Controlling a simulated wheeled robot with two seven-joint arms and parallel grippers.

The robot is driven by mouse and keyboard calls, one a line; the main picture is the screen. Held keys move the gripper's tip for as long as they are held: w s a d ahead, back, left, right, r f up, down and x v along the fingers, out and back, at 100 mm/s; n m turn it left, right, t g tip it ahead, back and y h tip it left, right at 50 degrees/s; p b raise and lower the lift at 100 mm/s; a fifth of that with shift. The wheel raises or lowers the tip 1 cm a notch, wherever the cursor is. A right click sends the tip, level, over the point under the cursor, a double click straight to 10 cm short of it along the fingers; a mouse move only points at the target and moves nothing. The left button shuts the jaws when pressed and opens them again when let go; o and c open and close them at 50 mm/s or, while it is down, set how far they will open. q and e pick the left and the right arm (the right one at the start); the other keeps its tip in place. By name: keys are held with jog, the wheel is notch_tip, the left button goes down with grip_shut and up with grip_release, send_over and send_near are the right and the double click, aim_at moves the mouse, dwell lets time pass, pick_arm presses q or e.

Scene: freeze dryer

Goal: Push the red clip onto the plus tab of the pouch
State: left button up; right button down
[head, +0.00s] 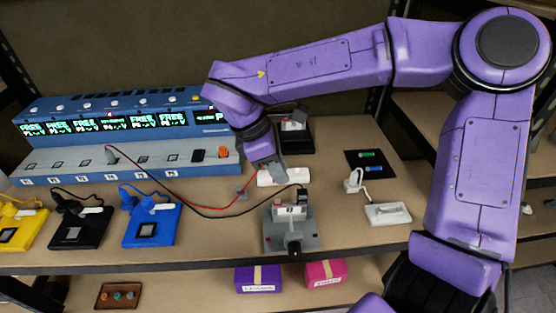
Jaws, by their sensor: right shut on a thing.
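My right gripper (269,171) reaches down from the purple arm and is shut, above and behind the grey fixture (275,240). A red lead (225,207) runs from the blue tester (190,165) up to its fingertips, so it appears to hold the red clip; the fingers hide the clip itself. The grey fixture holds a small light block (290,212), which seems to be the pouch; its plus tab is too small to make out. A black lead (215,215) ends at the back of the fixture. The gripper is apart from the pouch. My left gripper is not in view.
A white flat piece (294,177) lies just behind the fixture. Yellow (22,236), black (72,236) and blue (160,228) pads stand at the left front. A white block (388,214) and black mat (385,158) lie to the right. Boxes sit on the shelf below.

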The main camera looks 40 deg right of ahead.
jog(key=shift+f+b, duration=2.05)
jog(key=shift+f, duration=1.5)
jog(key=shift+w+r, duration=0.1)
jog(key=shift+r, duration=0.55)
